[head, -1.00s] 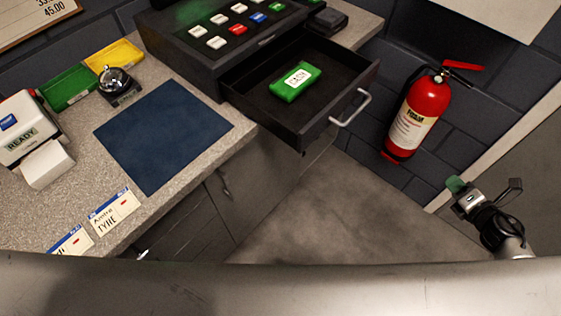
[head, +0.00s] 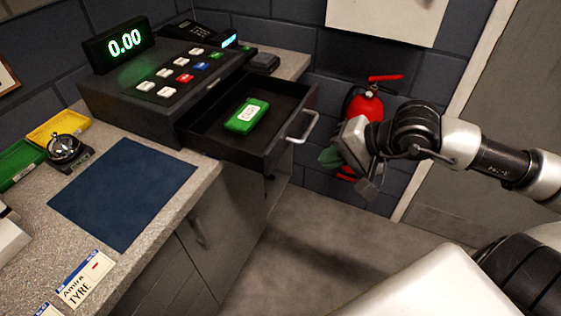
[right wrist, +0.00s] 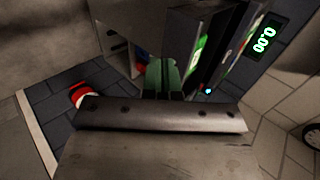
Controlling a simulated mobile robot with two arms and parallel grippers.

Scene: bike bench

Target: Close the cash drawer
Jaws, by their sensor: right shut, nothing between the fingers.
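The black cash drawer (head: 262,146) is pulled out of the black cash register (head: 150,85), with its silver handle (head: 303,129) on the front. A green cash bundle (head: 247,115) lies inside it. My right gripper (head: 334,157) is shut and empty, to the right of the drawer front and apart from the handle in the head view. In the right wrist view its green fingertips (right wrist: 162,78) sit close together, with the register's lit display (right wrist: 264,40) beyond to the right. My left gripper is in neither current view.
A red fire extinguisher (head: 368,105) is on the wall behind my right gripper. The floor (head: 310,250) before the drawer is clear.

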